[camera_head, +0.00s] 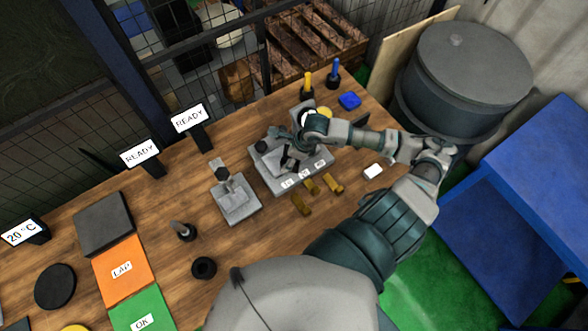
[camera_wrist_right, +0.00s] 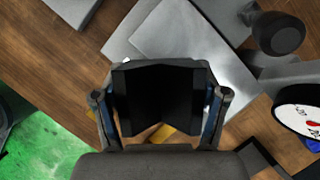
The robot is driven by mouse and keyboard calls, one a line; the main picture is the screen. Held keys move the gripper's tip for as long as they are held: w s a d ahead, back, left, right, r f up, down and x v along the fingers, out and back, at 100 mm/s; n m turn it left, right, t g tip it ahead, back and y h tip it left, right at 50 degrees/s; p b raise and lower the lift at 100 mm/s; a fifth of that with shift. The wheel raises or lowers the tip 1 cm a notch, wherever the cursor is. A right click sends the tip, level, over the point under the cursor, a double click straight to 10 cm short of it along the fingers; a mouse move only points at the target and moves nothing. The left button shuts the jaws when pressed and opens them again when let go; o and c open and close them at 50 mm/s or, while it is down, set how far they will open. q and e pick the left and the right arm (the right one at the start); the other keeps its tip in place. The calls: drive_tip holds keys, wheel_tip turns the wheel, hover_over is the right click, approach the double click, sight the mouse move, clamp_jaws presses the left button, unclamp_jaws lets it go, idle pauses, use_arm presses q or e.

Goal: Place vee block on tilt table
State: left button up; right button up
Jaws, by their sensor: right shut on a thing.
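My right gripper (camera_head: 292,150) reaches in from the right over the grey machine base. In the wrist view my right gripper (camera_wrist_right: 160,98) is shut with its two fingers on either side of a dark vee block (camera_wrist_right: 158,92), whose edge has a shallow V notch. In the head view the gripper mostly hides the block. A grey stepped metal plate, seemingly the tilt table (camera_wrist_right: 180,40), lies beyond the block in the wrist view. I cannot tell whether the block touches it. The labelled grey base (camera_head: 317,174) shows in the head view. My left gripper is not in view.
A grey stand (camera_head: 236,203) is left of the base. A white-faced dial (camera_wrist_right: 300,108) is close on the wrist view's right.

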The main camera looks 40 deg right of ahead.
sight(286, 157)
drive_tip(key=shift+w+d+r, duration=0.1)
drive_tip(key=shift+w, duration=1.1)
drive_tip(key=shift+f+p, duration=0.3)
drive_tip(key=shift+f, duration=0.25)
wheel_tip(286, 157, down, 2)
drive_tip(key=shift+f, duration=0.1)
drive_tip(key=shift+d+f, duration=0.2)
drive_tip(key=shift+d, duration=0.1)
drive_tip(key=o, duration=1.8)
drive_tip(key=shift+s+f, duration=0.1)
drive_tip(key=shift+a, duration=0.2)
drive_tip(key=shift+a, duration=0.1)
drive_tip(key=v, duration=1.1)
drive_tip(key=shift+d, duration=0.25)
drive_tip(key=shift+s+a+r, duration=0.15)
drive_tip(key=shift+r, duration=0.4)
